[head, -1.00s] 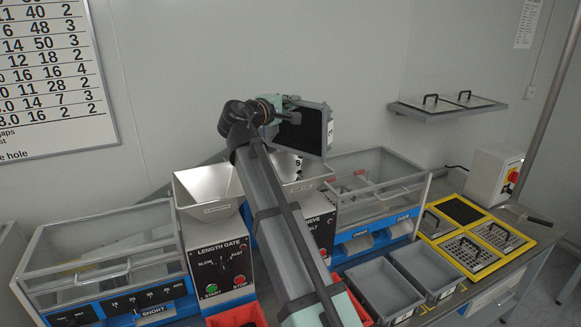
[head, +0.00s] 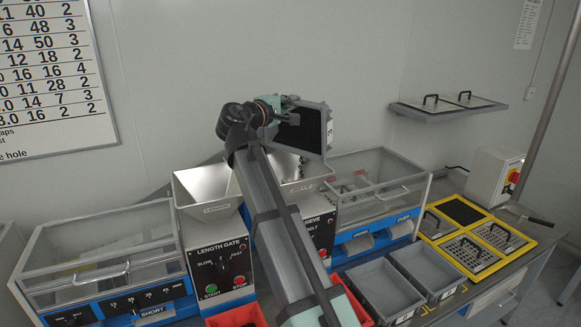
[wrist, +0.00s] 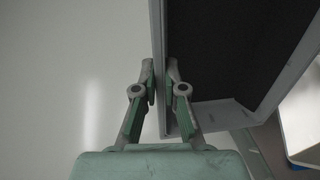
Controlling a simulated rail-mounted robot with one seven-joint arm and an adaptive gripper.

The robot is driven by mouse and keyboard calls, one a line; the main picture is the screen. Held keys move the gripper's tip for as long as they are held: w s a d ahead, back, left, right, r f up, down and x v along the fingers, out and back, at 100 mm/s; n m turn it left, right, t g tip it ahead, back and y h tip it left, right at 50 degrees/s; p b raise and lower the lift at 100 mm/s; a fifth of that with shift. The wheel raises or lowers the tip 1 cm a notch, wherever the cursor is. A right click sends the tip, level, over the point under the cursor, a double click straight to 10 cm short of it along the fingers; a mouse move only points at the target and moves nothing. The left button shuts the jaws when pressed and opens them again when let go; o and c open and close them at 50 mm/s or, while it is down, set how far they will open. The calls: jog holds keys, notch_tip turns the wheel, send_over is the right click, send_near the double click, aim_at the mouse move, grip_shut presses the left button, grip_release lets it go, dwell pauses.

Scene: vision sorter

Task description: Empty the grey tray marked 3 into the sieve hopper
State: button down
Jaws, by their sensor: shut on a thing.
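My gripper (head: 287,106) is shut on the wall of a grey tray (head: 326,119) and holds it raised, tipped steeply on its side. The tray's dark inside faces the head camera, and a small white label shows on its right end, too small to read. In the wrist view my fingers (wrist: 160,82) pinch the tray's wall (wrist: 159,45), and the visible part of the dark floor looks bare. The steel sieve hopper (head: 312,181) is right below the tray, partly hidden by my arm. Small dark pieces show between the tray's lower edge and the hopper.
The length gate hopper (head: 207,188) stands to the left. Two grey trays (head: 371,297) (head: 424,270) stand on the bench at the front right, beside a yellow frame (head: 482,239) with perforated plates. A red bin (head: 236,317) is at the front. A wall shelf (head: 447,106) is at the right.

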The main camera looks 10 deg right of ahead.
aim_at(302, 108)
jog(key=shift+r, duration=0.1)
jog(key=w+d+r+g+y+p, duration=0.1)
jog(key=w+d+p, duration=0.1)
jog(key=p, duration=0.2)
jog(key=w+d+r+g+y+p, duration=0.1)
jog(key=d+r+p, duration=0.1)
jog(key=p, duration=0.2)
jog(key=shift+w+y, duration=0.3)
jog(key=shift+w, duration=0.05)
jog(key=shift+w+d+f+p, duration=0.1)
jog(key=shift+w+d+p, duration=0.05)
jog(key=shift+p, duration=0.15)
jog(key=shift+f+g, duration=0.3)
jog(key=w+d+r+g+y+p, duration=0.35)
jog(key=w+d+p, duration=0.2)
jog(key=p, duration=0.55)
jog(key=w+d+f+g+y, duration=0.7)
jog(key=w+d+f+y, duration=0.1)
jog(key=w+d+f, duration=0.1)
jog(key=shift+d+f, duration=0.4)
jog(key=shift+f, duration=0.3)
jog(key=shift+s, duration=0.1)
